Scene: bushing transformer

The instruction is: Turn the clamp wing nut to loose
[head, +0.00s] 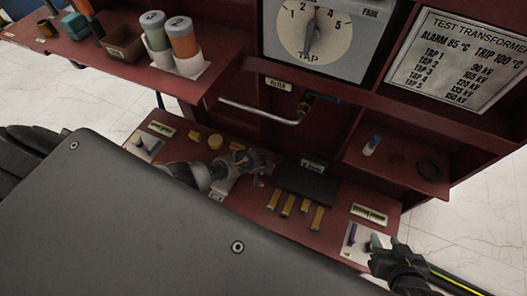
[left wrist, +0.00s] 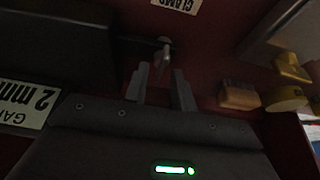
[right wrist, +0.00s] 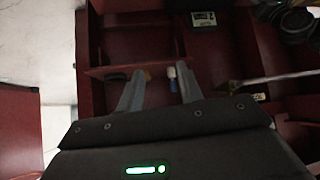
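The clamp wing nut (left wrist: 164,47), a small pale metal piece, stands below the CLAMP label (left wrist: 176,4) in the left wrist view. My left gripper (left wrist: 160,80) is open; the nut appears just beyond its fingertips, in line with the gap between them. I cannot tell whether they touch. In the head view, grey metal parts (head: 238,165) crowd the clamp area, and I cannot separate nut from fingers there. My right gripper (head: 375,243) is over the tray's right end; in the right wrist view it (right wrist: 158,82) is open and empty.
A black gauge block (head: 305,183) and several yellow strips (head: 290,204) lie right of the clamp area. Yellow pieces (head: 214,142) lie to its left. A blue-and-white vial (head: 371,145) stands on the right shelf. A metal handle (head: 262,112) juts out above. My grey left arm link hides the lower left.

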